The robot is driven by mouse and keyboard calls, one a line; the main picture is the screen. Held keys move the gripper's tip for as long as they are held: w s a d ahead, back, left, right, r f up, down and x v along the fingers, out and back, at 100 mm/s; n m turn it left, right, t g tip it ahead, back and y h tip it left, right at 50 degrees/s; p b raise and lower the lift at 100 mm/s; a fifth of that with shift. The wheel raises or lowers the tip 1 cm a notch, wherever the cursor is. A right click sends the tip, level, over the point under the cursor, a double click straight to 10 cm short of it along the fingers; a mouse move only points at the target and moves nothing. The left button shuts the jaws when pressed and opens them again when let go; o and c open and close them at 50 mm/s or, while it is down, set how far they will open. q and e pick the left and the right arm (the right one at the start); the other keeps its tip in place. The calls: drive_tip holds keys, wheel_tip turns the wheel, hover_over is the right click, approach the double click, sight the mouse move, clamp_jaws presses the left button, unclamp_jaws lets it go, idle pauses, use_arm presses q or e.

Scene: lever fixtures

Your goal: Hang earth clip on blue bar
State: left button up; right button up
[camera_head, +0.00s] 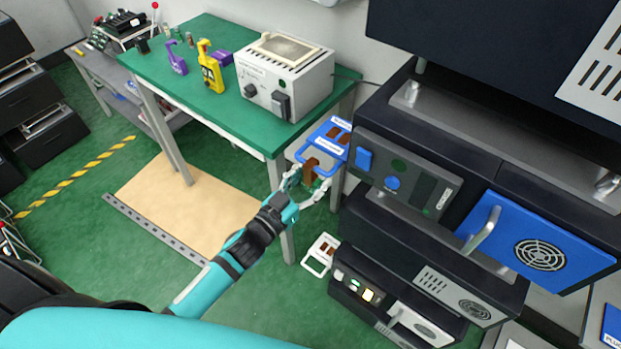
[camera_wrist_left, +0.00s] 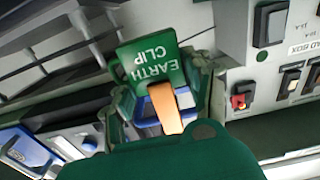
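The blue bar (camera_head: 309,157) is the front edge of a labelled blue fixture beside the green table, and blue also shows in the left wrist view (camera_wrist_left: 150,106). A brown copper-coloured piece (camera_head: 311,166) crosses in front of it. In the left wrist view a green plate (camera_wrist_left: 150,62) reads "EARTH CLIP", with an orange-copper tongue (camera_wrist_left: 167,108) below it. My left gripper (camera_head: 307,187) has its fingers spread on either side of the copper piece, close to the bar. Finger contact with the clip is unclear. My right gripper is not in view.
A grey box with switches (camera_head: 285,80) and yellow (camera_head: 210,70) and purple (camera_head: 176,58) tools stand on the green table (camera_head: 165,75). Dark cabinets with a control panel (camera_head: 405,178) stand close right. A white item (camera_head: 320,255) lies below. Floor is open left.

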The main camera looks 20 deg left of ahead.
use_arm(q)
drive_tip(key=o, duration=0.4)
drive_tip(key=shift+c, duration=0.2)
drive_tip(key=v, duration=1.2)
drive_tip(key=s+a+f+n+g+y, duration=0.1)
drive_tip(key=s+a+f+g+y, duration=0.1)
drive_tip(key=f, duration=0.7)
drive_tip(key=s+a+f+g+y, duration=0.1)
drive_tip(key=s+f+g, duration=0.1)
drive_tip(key=f, duration=0.8)
drive_tip(key=s+a+f+n+g+y, duration=0.1)
drive_tip(key=s+a+f+g+y, duration=0.1)
drive_tip(key=f, duration=0.7)
drive_tip(key=s+f+g, duration=0.5)
drive_tip(key=s+f, duration=0.5)
drive_tip(key=s, duration=0.3)
drive_tip(key=s+f+g+y, duration=0.1)
drive_tip(key=s+f+g, duration=0.4)
drive_tip(key=s+f, duration=0.5)
drive_tip(key=s, duration=0.3)
drive_tip(key=shift+d, duration=0.3)
drive_tip(key=shift+w, duration=0.1)
